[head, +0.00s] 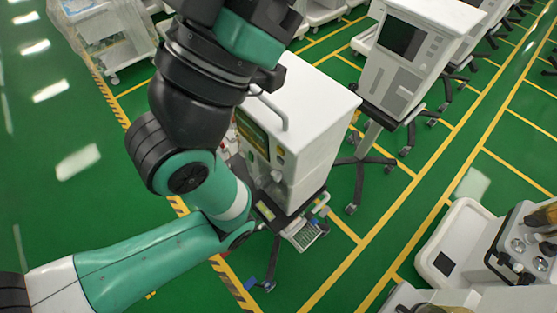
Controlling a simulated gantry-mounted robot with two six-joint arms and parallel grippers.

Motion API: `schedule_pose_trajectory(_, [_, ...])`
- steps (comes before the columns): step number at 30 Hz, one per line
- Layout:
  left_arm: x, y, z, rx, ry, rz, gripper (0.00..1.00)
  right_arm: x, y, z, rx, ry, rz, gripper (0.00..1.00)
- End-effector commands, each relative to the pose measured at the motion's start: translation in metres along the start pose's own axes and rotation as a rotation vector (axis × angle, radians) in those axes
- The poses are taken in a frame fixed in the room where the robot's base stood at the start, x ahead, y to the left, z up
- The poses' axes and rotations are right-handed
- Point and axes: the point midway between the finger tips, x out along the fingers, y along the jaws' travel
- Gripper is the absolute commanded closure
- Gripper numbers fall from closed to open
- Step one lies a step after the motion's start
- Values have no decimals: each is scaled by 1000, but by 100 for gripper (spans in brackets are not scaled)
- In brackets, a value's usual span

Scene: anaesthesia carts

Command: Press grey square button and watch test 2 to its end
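A white anaesthesia machine (315,110) on a wheeled cart stands in the middle, partly behind my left arm. Its front, with a dark screen (252,132) and small knobs, faces left and is partly covered by the arm. I cannot pick out a grey square button or read any test display. My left arm comes in from the lower left, bends at the machine's left side and rises to the top edge. No fingertips of my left gripper show. My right gripper is not in view.
A second white machine (405,50) stands behind to the right. A covered cart (103,32) is at top left. At lower right is a white unit (464,238) with a dark square patch and round fittings. Green floor with yellow lines is open between them.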

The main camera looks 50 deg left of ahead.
Motion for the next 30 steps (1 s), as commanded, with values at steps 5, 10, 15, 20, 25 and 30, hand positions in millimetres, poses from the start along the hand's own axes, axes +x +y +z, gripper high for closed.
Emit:
schedule_pose_trajectory(5, [0,0,0,0,0,0,88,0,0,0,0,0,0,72])
schedule_pose_trajectory(10, [0,0,0,0,0,0,100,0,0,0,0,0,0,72])
schedule_pose_trajectory(15, [0,0,0,0,0,0,100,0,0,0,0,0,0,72])
schedule_pose_trajectory(20, [0,0,0,0,0,0,100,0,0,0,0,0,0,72])
schedule_pose_trajectory(25, [0,0,0,0,0,0,100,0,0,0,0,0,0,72])
schedule_pose_trajectory(30, [0,0,0,0,0,0,100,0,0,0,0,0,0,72])
